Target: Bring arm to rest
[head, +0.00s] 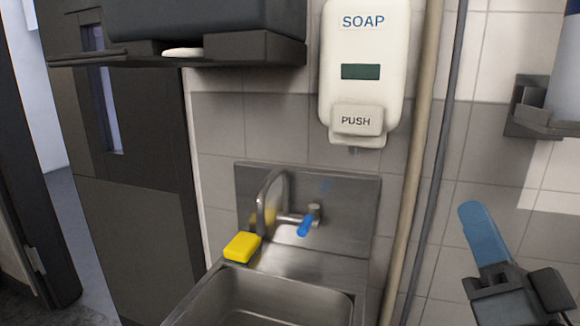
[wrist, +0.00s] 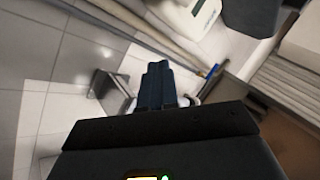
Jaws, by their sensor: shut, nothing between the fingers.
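My gripper (head: 470,212) shows at the lower right of the head view, its blue fingers pointing up and to the left. The fingers are together and hold nothing. In the wrist view, the shut fingers (wrist: 157,68) stick out past the dark gripper body. The gripper is in the air in front of the tiled wall, right of the sink and the pipes, with a visible gap to the sink. No object touches it that I can see.
A steel sink (head: 300,262) with a blue-handled tap (head: 306,222) and a yellow sponge (head: 242,247) stands below a soap dispenser (head: 360,80). Vertical pipes (head: 420,150) run beside it. A wall bracket (head: 530,120) is at right. A dark door (head: 135,200) is at left.

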